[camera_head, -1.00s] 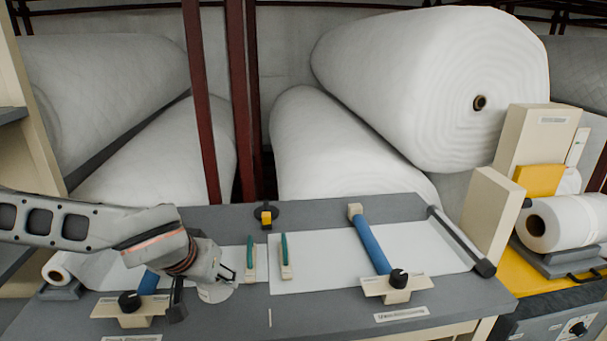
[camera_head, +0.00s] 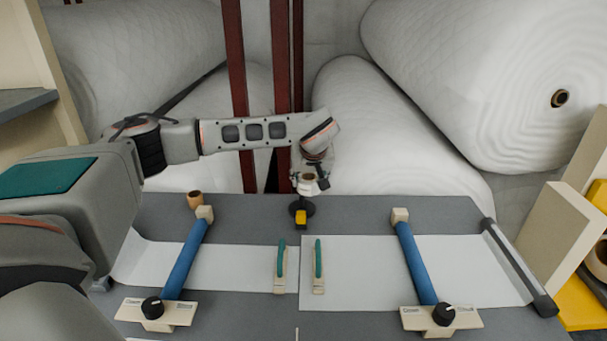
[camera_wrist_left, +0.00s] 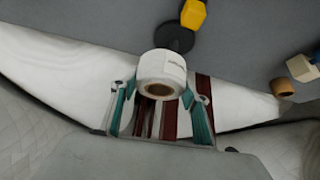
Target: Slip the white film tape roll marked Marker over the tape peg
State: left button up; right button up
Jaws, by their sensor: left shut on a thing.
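The white tape roll (camera_wrist_left: 160,68) with a brown core is held between the teal-padded fingers of my left gripper (camera_wrist_left: 161,92). Its side carries small dark print, too small to read. In the head view the roll (camera_head: 309,178) and left gripper (camera_head: 310,172) are over the table's back edge, just behind and above a black round base (camera_head: 302,206) with a yellow block (camera_head: 300,219) at its front. This looks like the tape peg's stand; in the wrist view the base (camera_wrist_left: 174,38) lies beyond the roll, apart or overlapping, I cannot tell. My right gripper is not in view.
A small brown cup-like piece (camera_head: 195,199) stands at the back left of the table. Two blue bars (camera_head: 187,260) (camera_head: 416,262) cross the white sheets. Two teal-handled tools (camera_head: 281,265) (camera_head: 319,265) lie mid-table. Large white rolls (camera_head: 390,140) fill the background.

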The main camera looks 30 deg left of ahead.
aim_at(302, 175)
pick_arm(q)
jog(key=a, duration=0.2)
jog(key=a+f+n, duration=0.1)
jog(key=shift+w, duration=0.25)
jog(key=shift+d+f, duration=0.1)
jog(key=shift+f, duration=1.1)
jog(key=shift+f+b, duration=0.95)
jog(key=shift+b, duration=0.2)
jog(key=shift+f+b, duration=0.65)
jog(key=shift+b, duration=0.05)
jog(key=shift+f, duration=0.15)
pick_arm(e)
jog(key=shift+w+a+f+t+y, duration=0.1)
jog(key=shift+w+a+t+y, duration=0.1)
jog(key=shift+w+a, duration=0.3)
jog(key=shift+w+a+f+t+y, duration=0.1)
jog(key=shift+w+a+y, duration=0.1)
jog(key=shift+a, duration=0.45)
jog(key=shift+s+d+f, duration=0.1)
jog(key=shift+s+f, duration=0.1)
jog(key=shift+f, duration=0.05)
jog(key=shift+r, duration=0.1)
